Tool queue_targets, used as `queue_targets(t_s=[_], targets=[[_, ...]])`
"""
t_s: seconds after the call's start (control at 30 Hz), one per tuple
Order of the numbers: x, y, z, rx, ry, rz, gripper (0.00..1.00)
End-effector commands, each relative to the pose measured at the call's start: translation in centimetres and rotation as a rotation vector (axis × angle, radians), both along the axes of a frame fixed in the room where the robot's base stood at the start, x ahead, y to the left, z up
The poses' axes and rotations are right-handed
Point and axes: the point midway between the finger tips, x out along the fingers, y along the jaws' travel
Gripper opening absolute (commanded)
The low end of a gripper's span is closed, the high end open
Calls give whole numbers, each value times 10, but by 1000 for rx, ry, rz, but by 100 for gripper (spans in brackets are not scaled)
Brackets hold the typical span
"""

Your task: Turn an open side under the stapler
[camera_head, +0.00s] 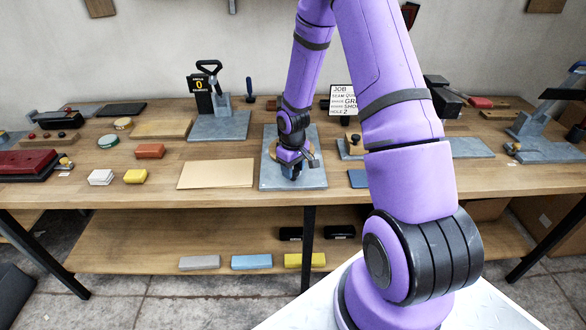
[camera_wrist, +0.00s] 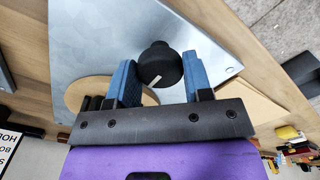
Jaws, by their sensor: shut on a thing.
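My gripper (camera_head: 296,172) is low over a grey metal plate (camera_head: 273,178) at the middle of the bench. In the wrist view its blue fingers (camera_wrist: 160,82) are shut on a round black knob (camera_wrist: 160,62) with a white mark. The grey plate (camera_wrist: 90,35) lies behind the knob. A round tan disc (camera_wrist: 88,92) lies on the plate beside the left finger, partly hidden. I cannot tell what the knob is fixed to.
A tan sheet (camera_head: 216,174) lies left of the plate. A job card (camera_head: 343,98) stands behind. My arm hides part of the right bench.

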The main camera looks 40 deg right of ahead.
Motion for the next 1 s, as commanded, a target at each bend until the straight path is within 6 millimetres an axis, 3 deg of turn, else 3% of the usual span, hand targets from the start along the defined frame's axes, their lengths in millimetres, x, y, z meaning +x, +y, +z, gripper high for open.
queue_targets(t_s=[0.47, 0.5, 0.6, 1.0], targets=[[1, 0, 0, -1, -1, 15, 22], [1, 0, 0, -1, -1, 15, 48], [0, 0, 0, -1, -1, 15, 71], [1, 0, 7, -1, -1, 14, 71]])
